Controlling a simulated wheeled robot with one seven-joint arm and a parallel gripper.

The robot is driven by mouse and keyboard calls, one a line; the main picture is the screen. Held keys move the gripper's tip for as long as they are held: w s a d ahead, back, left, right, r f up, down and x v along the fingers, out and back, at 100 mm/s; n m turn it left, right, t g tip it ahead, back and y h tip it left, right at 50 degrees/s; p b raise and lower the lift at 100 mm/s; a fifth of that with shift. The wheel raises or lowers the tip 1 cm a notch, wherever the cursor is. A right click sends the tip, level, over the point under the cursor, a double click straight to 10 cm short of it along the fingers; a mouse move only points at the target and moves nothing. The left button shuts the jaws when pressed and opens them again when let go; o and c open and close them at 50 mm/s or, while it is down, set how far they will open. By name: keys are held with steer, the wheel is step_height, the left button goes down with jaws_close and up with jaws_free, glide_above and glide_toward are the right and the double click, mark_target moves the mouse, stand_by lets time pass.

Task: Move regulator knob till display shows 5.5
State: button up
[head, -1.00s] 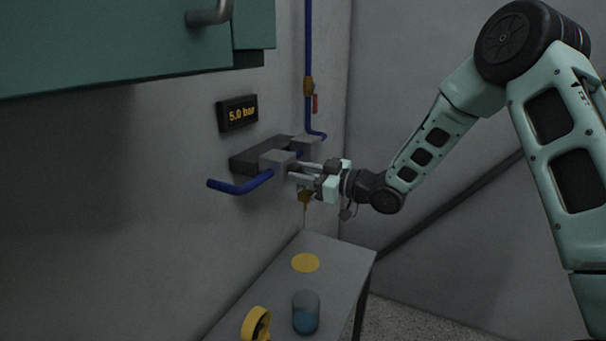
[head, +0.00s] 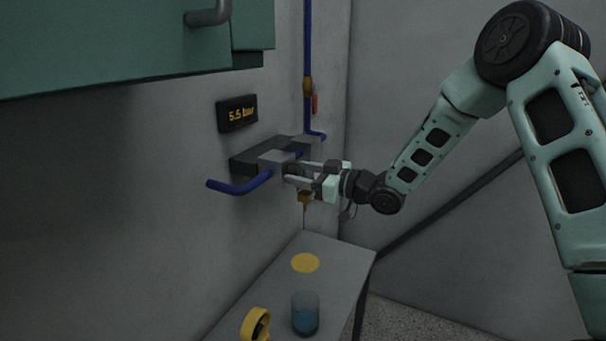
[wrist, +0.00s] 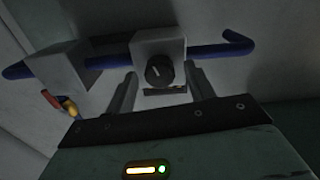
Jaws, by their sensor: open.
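The display (head: 238,114) on the wall reads 5.5 bar in the head view. The regulator is a grey block (wrist: 157,45) on a blue pipe. Its dark round knob (wrist: 159,71) with a pale pointer mark faces my gripper in the wrist view. My gripper (wrist: 160,82) has its fingers apart, one on each side of the knob, and gaps show between them and the knob. In the head view my gripper (head: 291,173) is at the front of the regulator block, and the fingers largely hide the knob.
Below is a grey table (head: 345,258) with a yellow disc (head: 305,263), a glass with blue liquid (head: 305,315) and a yellow ring-shaped object (head: 255,325). A green cabinet (head: 120,45) hangs at upper left. A vertical blue pipe (head: 308,45) runs near the corner.

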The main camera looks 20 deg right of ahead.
steer(key=b+v, duration=0.5)
steer(key=v, duration=1.2)
steer(key=shift+b, duration=0.4)
steer(key=shift+s+d+r, duration=0.1)
steer(key=shift+s+d, duration=0.05)
steer(key=s+a+f+m+g+h, duration=0.1)
steer(key=s+a+f+g+h, duration=0.1)
steer(key=a+f+h, duration=0.35)
steer(key=s+a+f+m+g+h, duration=0.2)
steer(key=a+h, duration=0.1)
steer(key=a, duration=0.5)
steer(key=s+a+g+h, duration=0.1)
steer(key=s+g, duration=0.2)
steer(key=s, duration=0.5)
steer(key=s+a+f+g+h, duration=0.1)
steer(key=s+a+g, duration=0.1)
steer(key=s, duration=0.7)
steer(key=s+a+f+g+h+b, duration=0.1)
steer(key=s+a+g, duration=0.1)
steer(key=s, duration=0.6)
steer(key=shift+s+a+f+g+h, duration=0.15)
steer(key=shift+s+f+g+h, duration=0.15)
steer(key=shift+g, duration=0.6)
steer(key=shift+w, duration=0.1)
stand_by(0.7)
